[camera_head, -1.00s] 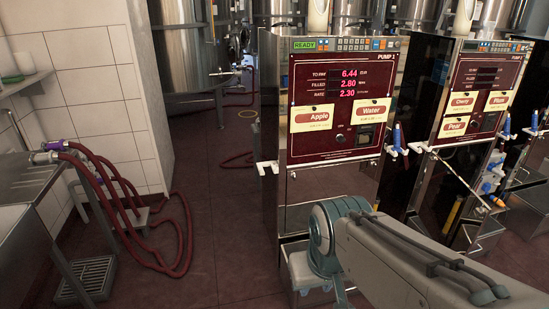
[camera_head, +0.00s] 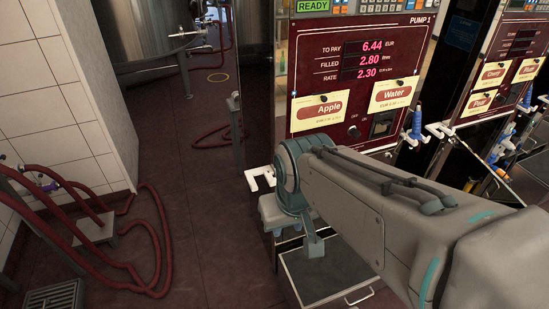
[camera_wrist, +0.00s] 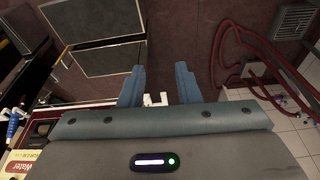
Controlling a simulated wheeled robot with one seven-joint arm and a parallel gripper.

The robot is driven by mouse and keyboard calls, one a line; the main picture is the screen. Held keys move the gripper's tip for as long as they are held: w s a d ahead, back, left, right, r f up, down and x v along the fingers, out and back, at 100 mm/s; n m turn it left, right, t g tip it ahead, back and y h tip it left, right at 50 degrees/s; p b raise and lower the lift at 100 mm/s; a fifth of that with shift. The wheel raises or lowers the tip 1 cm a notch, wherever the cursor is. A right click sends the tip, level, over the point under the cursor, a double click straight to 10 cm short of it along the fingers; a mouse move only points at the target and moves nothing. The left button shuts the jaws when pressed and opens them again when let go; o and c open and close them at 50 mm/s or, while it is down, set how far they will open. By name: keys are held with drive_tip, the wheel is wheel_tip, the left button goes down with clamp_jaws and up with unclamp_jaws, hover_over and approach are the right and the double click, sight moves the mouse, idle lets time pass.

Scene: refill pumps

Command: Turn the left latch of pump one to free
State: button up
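Pump one (camera_head: 365,45) is the dark red panel headed PUMP 1, with Apple (camera_head: 318,111) and Water (camera_head: 396,95) labels. At its left edge a white forked piece (camera_head: 259,180) sticks out; I cannot tell for sure that it is the left latch. My gripper's fingers are not clearly seen in the head view, where my arm covers the pump's lower front. In the wrist view my gripper (camera_wrist: 160,85) is open, its two blue-grey fingers apart. A white forked piece (camera_wrist: 155,99) shows between them, near the left finger, with no clear contact.
A blue nozzle (camera_head: 416,122) sits in a white holder on the pump's right side. A second pump (camera_head: 510,80) stands farther right. Red hoses (camera_head: 150,240) loop over the floor at left, beside a tiled wall (camera_head: 70,90). The dark floor between is partly clear.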

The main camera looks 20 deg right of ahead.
drive_tip(key=w+d+f+t+h+b, duration=0.1)
drive_tip(key=w+d+f+t+b, duration=0.3)
drive_tip(key=w+d+f+b, duration=0.45)
drive_tip(key=w+d+f+t+h+b, duration=0.2)
drive_tip(key=w+d+f+t+b, duration=0.25)
drive_tip(key=w+f+b, duration=0.6)
drive_tip(key=w+d+f+t+y+b, duration=0.1)
drive_tip(key=d+f+t+y+b, duration=0.15)
drive_tip(key=f+b, duration=0.35)
drive_tip(key=w+d+f+t+y+b, duration=0.1)
drive_tip(key=d+f+t+b, duration=0.25)
drive_tip(key=f+b, duration=0.3)
drive_tip(key=w+a+b, duration=0.1)
drive_tip(key=w+b, duration=0.2)
drive_tip(key=w, duration=1)
drive_tip(key=shift+w+a+r+t, duration=0.15)
drive_tip(key=shift+a+r+t, duration=0.05)
drive_tip(key=shift+r+t, duration=0.2)
clamp_jaws()
